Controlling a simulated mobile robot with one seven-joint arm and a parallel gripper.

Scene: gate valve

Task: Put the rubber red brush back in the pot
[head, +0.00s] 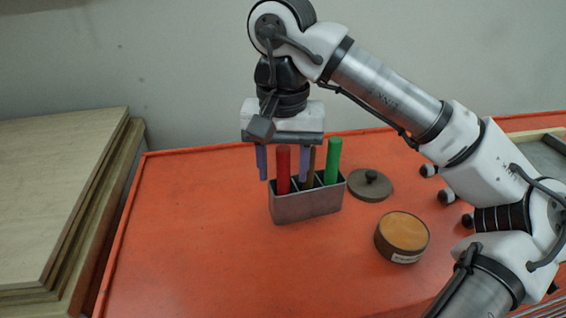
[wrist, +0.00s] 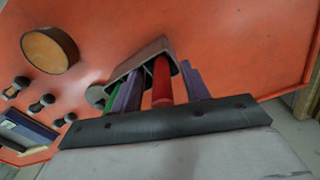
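The red brush (head: 283,168) stands upright with its lower end in the left compartment of the grey pot (head: 307,206). My gripper (head: 284,180) is above the pot with its two purple fingers apart, one on each side of the red brush. In the wrist view the red brush (wrist: 162,80) lies between the fingers with a gap on both sides, and it reaches into the pot (wrist: 149,49). A brown brush (head: 311,166) and a green brush (head: 333,161) stand in the pot's other compartments. The right finger is close to the brown brush and partly hides it.
A dark round lid (head: 370,187) with a knob lies right of the pot. A round tin (head: 402,236) with an orange top stands in front of it. Small dark knobbed items (head: 447,196) lie at the right. The orange tabletop (head: 190,230) is clear at the left.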

